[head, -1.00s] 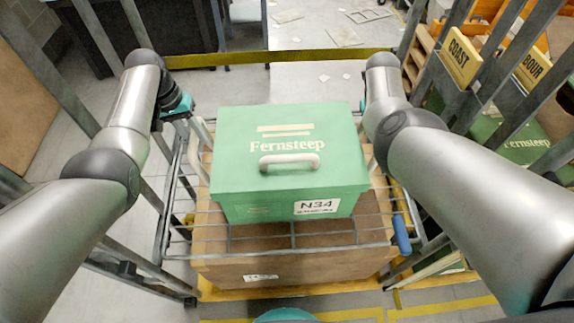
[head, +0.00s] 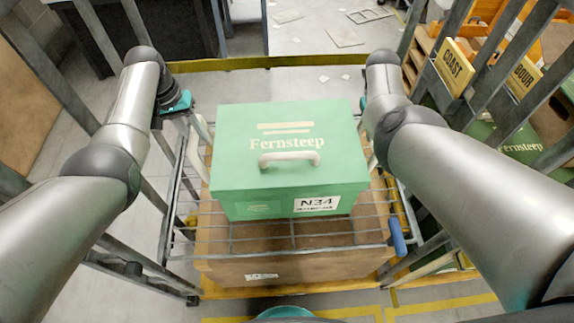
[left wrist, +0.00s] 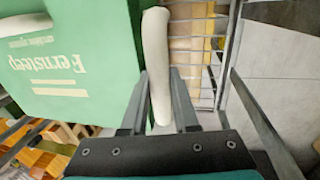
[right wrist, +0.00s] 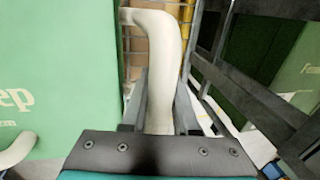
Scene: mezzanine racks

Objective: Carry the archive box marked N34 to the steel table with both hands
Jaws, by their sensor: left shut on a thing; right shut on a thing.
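The green archive box (head: 290,150), marked N34 and Fernsteep, is level in the middle of the head view, lid closed. It is over a wire rack shelf (head: 290,240); I cannot tell whether it touches it. My left gripper (left wrist: 158,98) is shut on the pale side handle (left wrist: 155,45) in the left wrist view. My right gripper (right wrist: 160,98) is shut on the other pale handle (right wrist: 158,50) in the right wrist view. In the head view the right gripper is mostly hidden behind its arm. I cannot identify the steel table for certain.
A brown carton (head: 300,268) sits below the wire shelf. Grey rack posts (head: 150,190) stand close on both sides. Signs COAST (head: 455,66) and BOUR (head: 524,77) are at the right. A dark desk-like piece (head: 140,35) stands at the back left. Floor tiles lie beyond.

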